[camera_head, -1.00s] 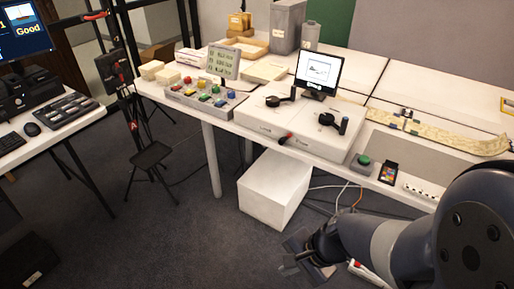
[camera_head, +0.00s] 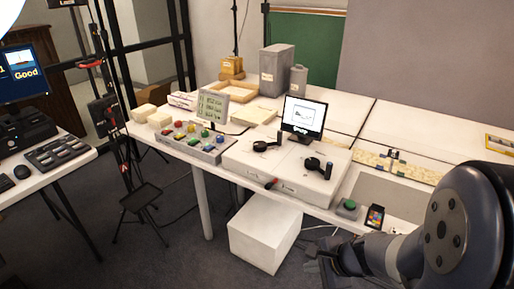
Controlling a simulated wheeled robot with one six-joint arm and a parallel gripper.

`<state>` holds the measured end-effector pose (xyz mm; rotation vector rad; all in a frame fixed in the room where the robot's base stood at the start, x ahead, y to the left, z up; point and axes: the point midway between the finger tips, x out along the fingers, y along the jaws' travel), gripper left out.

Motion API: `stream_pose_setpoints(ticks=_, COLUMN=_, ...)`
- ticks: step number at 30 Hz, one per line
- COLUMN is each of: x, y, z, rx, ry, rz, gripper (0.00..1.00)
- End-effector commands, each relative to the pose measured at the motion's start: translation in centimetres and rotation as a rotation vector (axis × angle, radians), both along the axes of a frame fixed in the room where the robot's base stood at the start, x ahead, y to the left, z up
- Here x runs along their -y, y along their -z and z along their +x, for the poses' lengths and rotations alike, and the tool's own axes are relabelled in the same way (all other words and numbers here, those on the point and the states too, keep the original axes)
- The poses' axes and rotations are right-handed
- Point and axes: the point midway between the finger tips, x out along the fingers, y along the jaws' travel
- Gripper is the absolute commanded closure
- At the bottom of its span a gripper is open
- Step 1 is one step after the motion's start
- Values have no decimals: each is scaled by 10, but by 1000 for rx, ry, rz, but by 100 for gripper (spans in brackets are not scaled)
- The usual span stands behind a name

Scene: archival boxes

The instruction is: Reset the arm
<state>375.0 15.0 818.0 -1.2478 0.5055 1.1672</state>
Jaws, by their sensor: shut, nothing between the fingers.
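My arm comes in from the lower right of the head view. My gripper (camera_head: 322,268) is at its end, low and in front of the long white table (camera_head: 212,172), right of the white box on the floor. The gripper is shut with nothing in it. Its fingertips are small and dark against the floor. It is apart from the table and everything on it.
A white box (camera_head: 264,238) stands on the floor close left of my gripper. The table holds a white console (camera_head: 280,165), a small monitor (camera_head: 304,116), a green button (camera_head: 349,205) and a colour card (camera_head: 375,217).

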Motion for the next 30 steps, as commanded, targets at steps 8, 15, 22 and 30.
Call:
stream_pose_setpoints(ticks=8, x=22, y=8, z=18, rx=-13, ry=136, rz=42, gripper=100)
stream_pose_setpoints(ticks=15, x=28, y=11, z=23, rx=-17, ry=178, rz=57, gripper=100)
stream_pose_setpoints(ticks=22, x=28, y=11, z=23, rx=-17, ry=177, rz=56, gripper=100)
stream_pose_setpoints(ticks=30, x=23, y=8, z=15, rx=-27, ry=134, rz=47, gripper=100)
